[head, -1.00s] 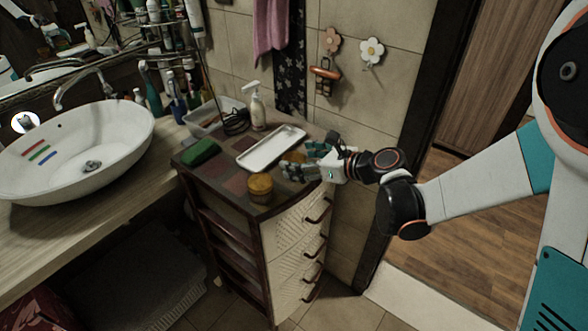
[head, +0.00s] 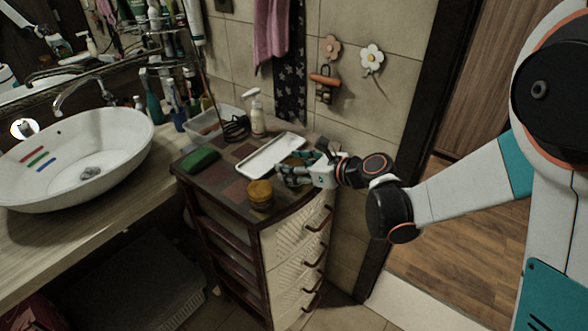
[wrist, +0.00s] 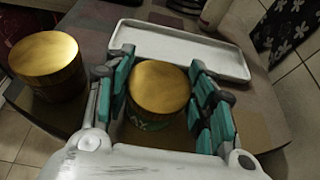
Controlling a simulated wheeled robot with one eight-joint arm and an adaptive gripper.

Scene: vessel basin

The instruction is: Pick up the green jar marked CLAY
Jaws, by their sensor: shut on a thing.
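The jar in my gripper (wrist: 163,95) has a gold lid (wrist: 159,87) and a green label band (wrist: 150,125) low on its side, with letters that look like the end of CLAY. The teal-padded fingers are shut on it, one on each side. In the head view my gripper (head: 290,174) is at the right of the cabinet top and its fingers hide most of this jar. I cannot tell whether its base touches the cabinet. A second gold-lidded jar (head: 260,194) stands to the left, apart from the fingers; it also shows in the wrist view (wrist: 47,66).
A white tray (head: 252,169) lies just behind the held jar. A green soap-like block (head: 200,160), a pump bottle (head: 257,118) and a basket (head: 203,125) are farther back. The cabinet's front edge (head: 285,220) is close. A white basin (head: 70,170) is left.

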